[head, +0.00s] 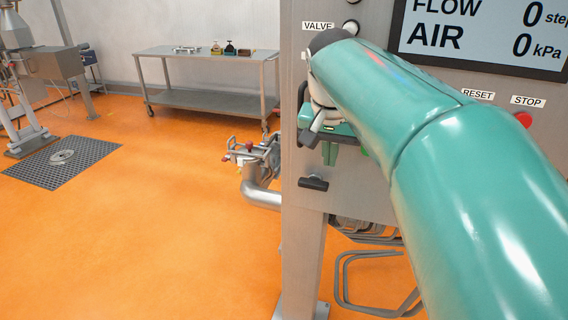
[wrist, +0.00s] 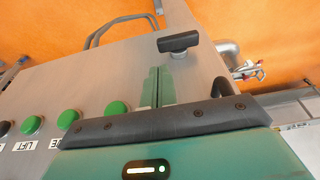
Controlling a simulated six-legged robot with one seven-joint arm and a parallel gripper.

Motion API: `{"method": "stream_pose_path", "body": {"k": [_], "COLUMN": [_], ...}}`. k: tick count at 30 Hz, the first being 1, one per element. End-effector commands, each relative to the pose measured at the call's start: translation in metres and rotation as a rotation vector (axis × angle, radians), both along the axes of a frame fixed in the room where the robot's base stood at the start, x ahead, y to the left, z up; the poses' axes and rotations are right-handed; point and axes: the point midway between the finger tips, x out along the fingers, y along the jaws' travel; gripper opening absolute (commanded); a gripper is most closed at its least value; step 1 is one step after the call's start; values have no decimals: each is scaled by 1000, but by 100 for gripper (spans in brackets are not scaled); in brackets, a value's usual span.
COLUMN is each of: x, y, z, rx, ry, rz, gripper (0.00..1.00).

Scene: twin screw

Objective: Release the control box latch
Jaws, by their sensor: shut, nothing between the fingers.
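The control box (head: 350,190) is a grey metal cabinet at the right of the head view; its panel (wrist: 112,85) fills the middle of the wrist view. The latch (head: 313,184) is a black T-shaped handle low on the panel, near its left edge. In the wrist view the latch (wrist: 178,42) lies beyond my fingertips. My gripper (head: 331,160) is shut and empty, a little above and right of the latch in the head view. Its green fingers (wrist: 159,70) point toward the latch, with a visible gap. My arm hides much of the panel.
Green buttons (wrist: 69,119) line the panel at the left of the wrist view. A red stop button (head: 524,119) and a display (head: 480,35) are at the right. Pipework with a clamp (head: 262,165) stands left of the cabinet. A steel table (head: 205,95) is farther back. Orange floor is open at left.

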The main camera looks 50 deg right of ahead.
Motion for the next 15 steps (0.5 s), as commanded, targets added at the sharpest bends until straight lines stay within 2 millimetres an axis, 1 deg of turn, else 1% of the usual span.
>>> {"method": "stream_pose_path", "body": {"k": [1,6,10,15], "x": [1,1,1,1], "y": [-2,-3,-3,-3], "z": [-10,-37,-49,-53], "rx": [3,2,0,0], "ry": [3,1,1,0], "rz": [-1,1,0,-1], "gripper": [0,0,0,0]}}
